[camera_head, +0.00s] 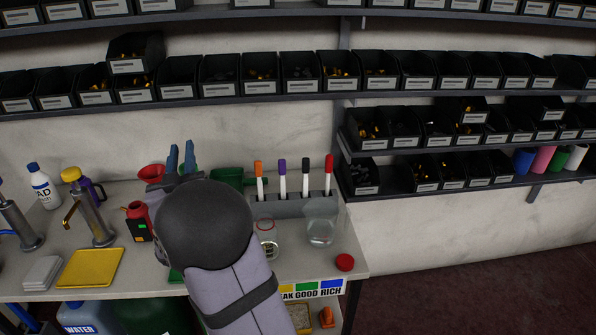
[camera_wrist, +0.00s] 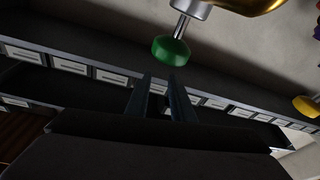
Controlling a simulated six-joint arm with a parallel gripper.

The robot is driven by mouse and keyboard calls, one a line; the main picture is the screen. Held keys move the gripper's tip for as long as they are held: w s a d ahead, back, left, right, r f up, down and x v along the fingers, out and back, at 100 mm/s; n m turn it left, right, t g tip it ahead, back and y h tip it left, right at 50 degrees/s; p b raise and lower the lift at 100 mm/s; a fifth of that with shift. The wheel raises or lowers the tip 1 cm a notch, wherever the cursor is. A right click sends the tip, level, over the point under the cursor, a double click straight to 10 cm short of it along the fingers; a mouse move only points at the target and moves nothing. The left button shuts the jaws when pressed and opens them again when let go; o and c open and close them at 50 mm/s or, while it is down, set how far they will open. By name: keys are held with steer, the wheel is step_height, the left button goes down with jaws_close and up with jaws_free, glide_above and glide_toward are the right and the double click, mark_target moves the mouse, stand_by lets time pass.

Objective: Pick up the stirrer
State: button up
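I cannot make out a stirrer in either view; my arm hides part of the bench in the head view. My gripper (camera_head: 181,157) points up and away above the back of the bench, between a red funnel-like piece (camera_head: 152,172) and a green scoop-like piece (camera_head: 228,177). Its two fingers are apart with nothing visible between them. In the wrist view the fingers of my gripper (camera_wrist: 159,82) also stand apart, with shelf bins behind. A green knob on a metal rod (camera_wrist: 172,50) shows beyond the fingertips, apart from them.
A grey rack (camera_head: 292,206) holds several capped markers. A clear beaker (camera_head: 320,230) and red lid (camera_head: 345,262) are at right. A yellow-topped dispenser (camera_head: 90,210), yellow tray (camera_head: 90,268), red container (camera_head: 138,222) and white bottle (camera_head: 43,188) are at left. Bin shelves (camera_head: 200,105) line the wall.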

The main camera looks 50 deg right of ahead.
steer(key=s+d+f+m+g+h, duration=0.2)
steer(key=s+d+f+m+g, duration=0.1)
steer(key=s+d+m+g, duration=0.25)
steer(key=s+d+f+m+g+h, duration=0.35)
steer(key=s+d, duration=0.25)
steer(key=d, duration=0.3)
steer(key=m+g, duration=0.3)
steer(key=g, duration=0.4)
glide_toward(327, 164)
steer(key=shift+y, duration=0.35)
steer(key=shift+s+d+r+p, duration=0.15)
steer(key=shift+d+p, duration=0.35)
steer(key=shift+d, duration=1)
steer(key=shift+w+d+r+p, duration=0.15)
steer(key=shift+d+p, duration=0.3)
steer(key=shift+d, duration=1.05)
steer(key=shift+s+d, duration=0.1)
steer(key=shift+d, duration=0.3)
steer(key=shift+d+f+p, duration=0.1)
steer(key=shift+d+p, duration=0.55)
steer(key=shift+d, duration=1.55)
steer(key=shift+c, duration=0.4)
jaws_close()
